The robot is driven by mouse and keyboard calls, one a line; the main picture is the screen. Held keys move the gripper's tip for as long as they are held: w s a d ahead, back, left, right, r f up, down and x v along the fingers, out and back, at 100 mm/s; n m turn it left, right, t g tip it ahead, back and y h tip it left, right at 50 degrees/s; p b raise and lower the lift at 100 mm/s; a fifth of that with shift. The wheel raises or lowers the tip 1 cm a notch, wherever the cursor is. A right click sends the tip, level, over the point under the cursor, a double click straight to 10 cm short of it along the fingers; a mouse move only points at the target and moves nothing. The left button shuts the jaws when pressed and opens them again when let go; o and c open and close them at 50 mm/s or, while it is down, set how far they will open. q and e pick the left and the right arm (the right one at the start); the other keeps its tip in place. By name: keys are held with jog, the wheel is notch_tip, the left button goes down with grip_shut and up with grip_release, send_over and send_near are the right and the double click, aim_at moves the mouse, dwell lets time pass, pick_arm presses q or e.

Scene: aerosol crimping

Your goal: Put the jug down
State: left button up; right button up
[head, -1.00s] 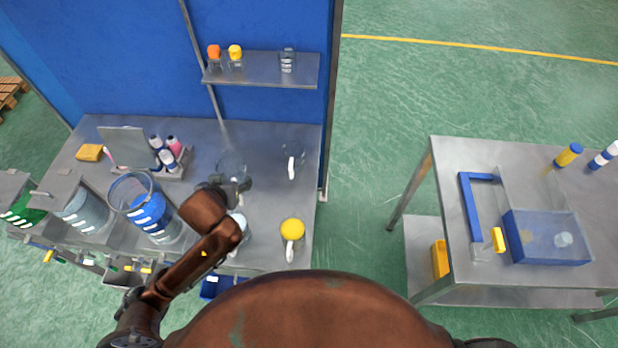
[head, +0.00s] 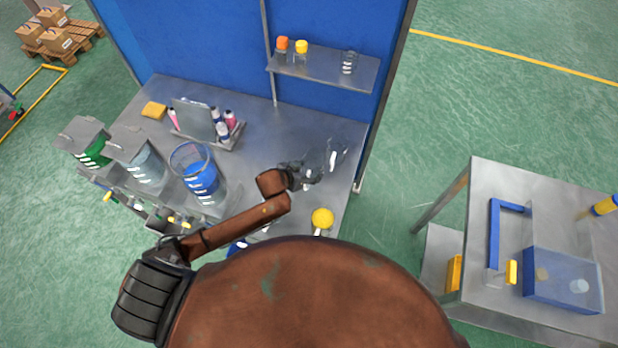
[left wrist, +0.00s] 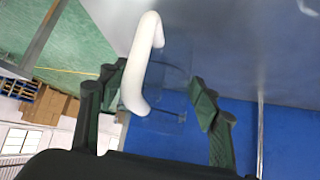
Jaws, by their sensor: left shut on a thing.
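My left gripper (head: 305,177) is over the bench, its fingers on either side of a clear jug. In the left wrist view the jug (left wrist: 168,88) has a see-through body and a thick white handle (left wrist: 150,50), between the two dark fingers (left wrist: 155,95). In the head view the held jug is hard to make out against the grey top and the gripper. I cannot tell whether its base touches the bench. My right gripper is not in view.
Another clear jug (head: 337,155) with a white handle stands just right of the gripper. A yellow-filled jug (head: 322,218) stands nearer me. A blue-filled container (head: 200,178) and a bottle rack (head: 222,138) are to the left. A shelf (head: 325,72) hangs behind.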

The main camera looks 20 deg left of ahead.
pick_arm(q)
jog(key=shift+f, duration=2.65)
jog(key=shift+f, duration=0.15)
jog(key=o, duration=1.7)
jog(key=v, duration=1.2)
